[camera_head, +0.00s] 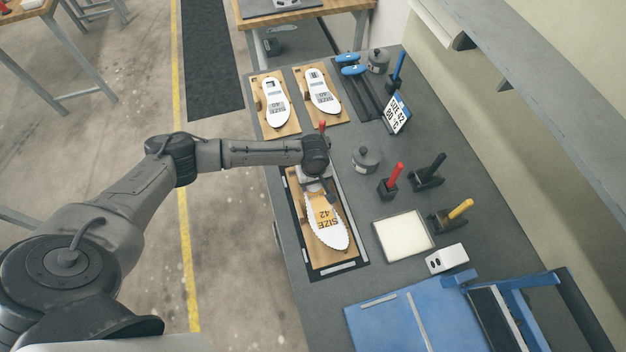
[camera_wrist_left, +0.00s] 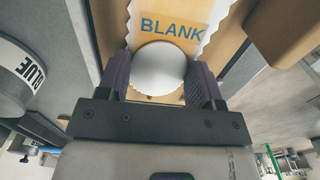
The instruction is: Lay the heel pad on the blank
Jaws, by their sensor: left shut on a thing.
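The blank (camera_head: 330,236) is a sole-shaped piece with a jagged white edge and an orange middle marked "SIZE 42". It lies on a wooden board (camera_head: 318,262) at the near left of the bench. In the left wrist view the blank (camera_wrist_left: 172,24) shows the word "BLANK". My left gripper (camera_head: 329,190) is over the end of the blank farther from me. Its fingers are shut on the heel pad (camera_wrist_left: 158,69), a white rounded piece. The pad overlaps the blank's end in that view; I cannot tell whether they touch. The pad is hidden in the head view. My right gripper is not in view.
A grey pot (camera_head: 365,158), handled tools in holders and a white square pad (camera_head: 403,236) stand to the right. A blue press-like device (camera_head: 410,318) fills the near right. A red-tipped item (camera_head: 322,126) is behind my wrist.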

